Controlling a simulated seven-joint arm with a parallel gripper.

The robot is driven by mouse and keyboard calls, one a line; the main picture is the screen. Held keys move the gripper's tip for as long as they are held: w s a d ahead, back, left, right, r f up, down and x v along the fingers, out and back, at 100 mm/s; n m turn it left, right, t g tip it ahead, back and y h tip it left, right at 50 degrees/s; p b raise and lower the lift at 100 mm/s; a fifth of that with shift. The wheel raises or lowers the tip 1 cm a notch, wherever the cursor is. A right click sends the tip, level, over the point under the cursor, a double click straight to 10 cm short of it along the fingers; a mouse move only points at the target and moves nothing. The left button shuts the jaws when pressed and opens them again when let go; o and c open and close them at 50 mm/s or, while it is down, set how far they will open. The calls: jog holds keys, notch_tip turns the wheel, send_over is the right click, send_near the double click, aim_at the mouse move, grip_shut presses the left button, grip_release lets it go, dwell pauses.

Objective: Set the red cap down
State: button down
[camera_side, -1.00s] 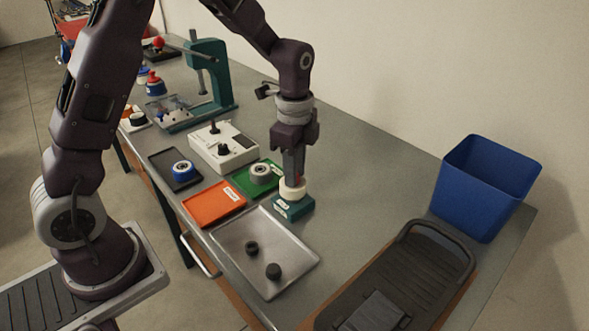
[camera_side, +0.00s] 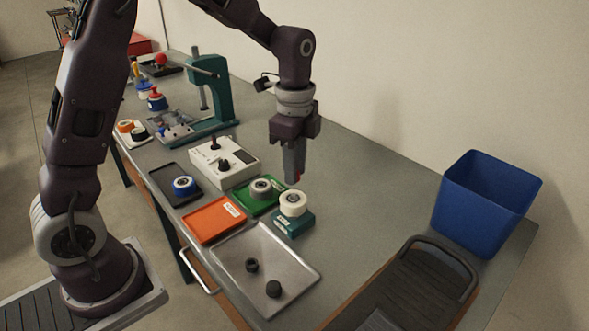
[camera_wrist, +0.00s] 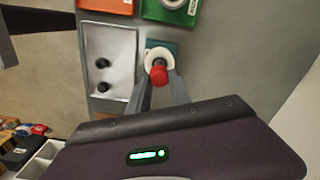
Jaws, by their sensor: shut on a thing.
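My gripper (camera_side: 297,177) is shut on the red cap (camera_wrist: 159,76). In the side view only a little red shows at the fingertips, above and slightly right of a white ring-shaped part (camera_side: 292,203). In the wrist view the cap sits between the two fingertips, overlapping the near edge of the white part (camera_wrist: 158,55). The white part rests on a teal block (camera_side: 293,224). The cap appears held in the air, apart from the white part. The fingers hide much of the cap in the side view.
A metal tray (camera_side: 290,252) with two dark knobs lies in front. An orange tray (camera_side: 208,224), a green tray (camera_side: 244,207) with a grey ring, and a black tray (camera_side: 165,176) with a blue ring lie left. A blue bin (camera_side: 485,200) stands right. Bench behind the teal block is clear.

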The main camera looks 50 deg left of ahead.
send_near(245, 246)
notch_tip(245, 246, down, 6)
jog(key=shift+f, duration=0.25)
jog(key=shift+f, duration=0.1)
jog(key=c, duration=1.2)
grip_release()
jog(key=shift+o, duration=0.2)
notch_tip(245, 246, up, 12)
jog(key=s+d+r+n+t, duration=0.3)
jog(key=s+r+n+t, duration=0.2)
jog(key=s+r+n, duration=0.6)
jog(key=r+n, duration=0.1)
jog(key=n, duration=0.1)
jog(key=shift+d+n+t, duration=0.3)
jog(key=shift+d, duration=0.1)
